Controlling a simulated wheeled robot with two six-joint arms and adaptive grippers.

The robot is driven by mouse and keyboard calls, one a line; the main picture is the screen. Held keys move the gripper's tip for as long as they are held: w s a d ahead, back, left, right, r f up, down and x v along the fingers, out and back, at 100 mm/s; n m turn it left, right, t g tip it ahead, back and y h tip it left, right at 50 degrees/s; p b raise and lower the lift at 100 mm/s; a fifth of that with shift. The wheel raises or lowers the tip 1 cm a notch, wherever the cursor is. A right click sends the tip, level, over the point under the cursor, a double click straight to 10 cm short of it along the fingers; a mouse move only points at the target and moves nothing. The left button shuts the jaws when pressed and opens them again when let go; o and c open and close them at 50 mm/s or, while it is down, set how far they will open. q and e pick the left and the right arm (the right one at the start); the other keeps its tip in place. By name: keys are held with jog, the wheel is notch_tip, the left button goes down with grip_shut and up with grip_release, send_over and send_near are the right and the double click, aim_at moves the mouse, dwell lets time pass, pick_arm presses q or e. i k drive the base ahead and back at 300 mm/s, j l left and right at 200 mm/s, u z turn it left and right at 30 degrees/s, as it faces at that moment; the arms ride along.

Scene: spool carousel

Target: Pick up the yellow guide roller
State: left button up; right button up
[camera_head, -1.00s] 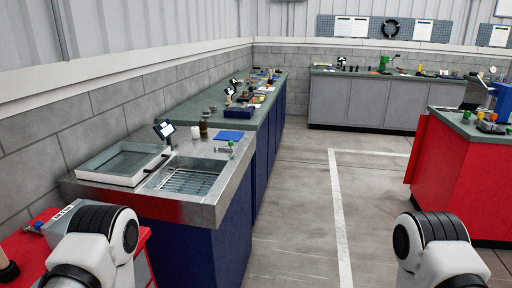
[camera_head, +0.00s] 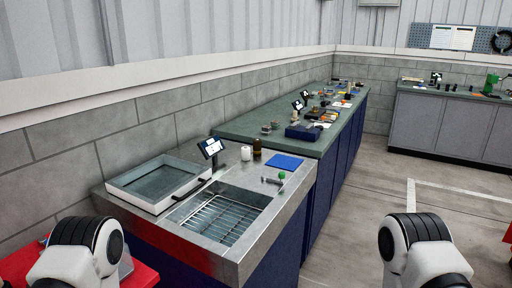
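I cannot pick out the yellow guide roller in the camera head view; the small items on the far benches are too small to tell. The upper parts of my two arms show at the bottom left and bottom right. Both of my grippers are outside the picture.
Open floor (camera_head: 365,205) lies to the right.

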aim_at(257, 142)
jog(key=i+l, duration=0.3)
jog(key=l, duration=0.15)
jog(key=i+l+u, duration=0.1)
jog(key=i+l, duration=0.45)
jog(key=l, duration=0.3)
jog(key=u, duration=0.05)
